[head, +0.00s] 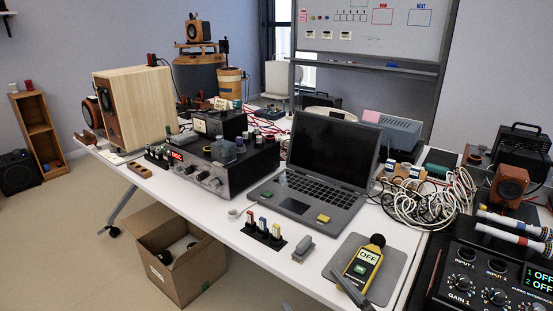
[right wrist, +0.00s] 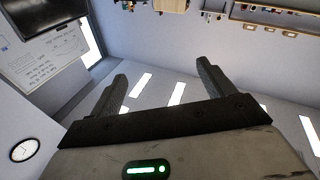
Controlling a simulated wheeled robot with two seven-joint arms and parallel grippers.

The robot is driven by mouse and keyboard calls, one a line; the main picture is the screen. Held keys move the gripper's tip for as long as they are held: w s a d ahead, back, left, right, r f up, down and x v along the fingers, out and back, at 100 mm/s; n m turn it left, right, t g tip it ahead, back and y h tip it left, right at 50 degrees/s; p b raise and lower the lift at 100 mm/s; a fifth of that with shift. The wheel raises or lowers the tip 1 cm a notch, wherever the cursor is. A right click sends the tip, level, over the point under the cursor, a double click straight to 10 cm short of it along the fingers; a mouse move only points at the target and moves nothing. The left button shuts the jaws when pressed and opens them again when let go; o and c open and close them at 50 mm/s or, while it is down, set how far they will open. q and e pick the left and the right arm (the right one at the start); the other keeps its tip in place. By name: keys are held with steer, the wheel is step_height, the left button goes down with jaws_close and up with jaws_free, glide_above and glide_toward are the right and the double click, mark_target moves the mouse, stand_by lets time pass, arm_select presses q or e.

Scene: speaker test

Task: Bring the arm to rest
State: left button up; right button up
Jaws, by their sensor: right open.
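My right gripper (head: 352,290) shows as dark grey fingers at the bottom edge of the head view, in front of the yellow meter (head: 363,262) and the grey mat (head: 384,258). Whether it touches them I cannot tell. In the right wrist view the two fingers of the right gripper (right wrist: 163,82) stand wide apart with nothing between them. That view is tilted and looks out at walls, bright light panels and a clock (right wrist: 25,150). My left gripper is in neither view.
The white table (head: 225,226) holds a laptop (head: 322,165), a wooden speaker (head: 138,105), a black amplifier (head: 222,165) and tangled white cables (head: 455,195). An open cardboard box (head: 180,250) is on the floor.

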steer(key=s+d+f+m+g+h, duration=0.3)
steer(key=s+f, duration=0.2)
steer(key=f, duration=0.3)
steer(key=s+d+f+m+g+h, duration=0.3)
steer(key=s+f, duration=0.3)
steer(key=f, duration=0.2)
steer(key=shift+d+f+m+h, duration=0.35)
steer(key=shift+d+h, duration=0.15)
steer(key=shift+d, duration=0.1)
steer(key=shift+c, duration=0.2)
